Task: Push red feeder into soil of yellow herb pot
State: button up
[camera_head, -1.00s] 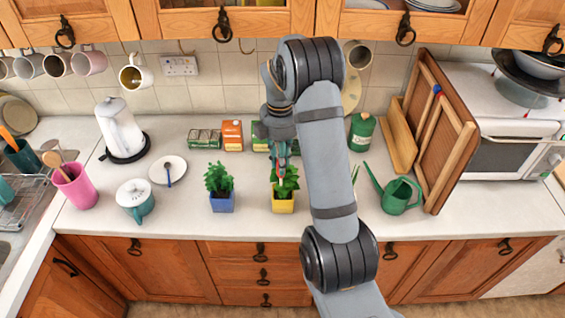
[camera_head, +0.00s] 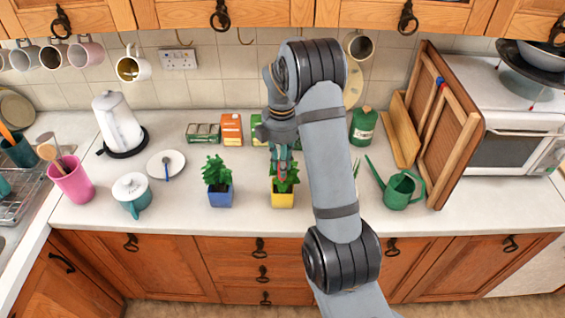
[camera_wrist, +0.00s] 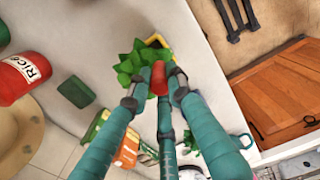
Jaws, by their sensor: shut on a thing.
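The yellow herb pot (camera_head: 283,201) stands upright on the worktop, its green herb partly behind my gripper. In the wrist view a corner of the yellow pot (camera_wrist: 155,41) shows past the leaves (camera_wrist: 130,66). My gripper (camera_head: 281,167) points down over this pot, its teal fingers at the leaves. In the wrist view my gripper (camera_wrist: 160,84) is shut on the red feeder (camera_wrist: 158,77), which sits between the fingertips beside the leaves. The feeder's lower end and the soil are hidden, so I cannot tell whether they touch.
A blue herb pot (camera_head: 220,196) stands to the left. A green watering can (camera_head: 400,189) stands to the right. Boxes and tins, including an orange box (camera_head: 232,129) and a green canister (camera_head: 363,127), line the back. The worktop front is clear.

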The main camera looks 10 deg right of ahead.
jog(key=shift+f+b, duration=0.4)
jog(key=shift+f, duration=0.45)
jog(key=shift+f+b, duration=1.8)
jog(key=shift+f, duration=0.55)
dwell(0.8)
jog(key=o, duration=0.9)
notch_tip(320, 180, up, 12)
jog(key=shift+r, duration=0.1)
dwell(0.5)
notch_tip(320, 180, down, 12)
jog(key=shift+r+p, duration=0.5)
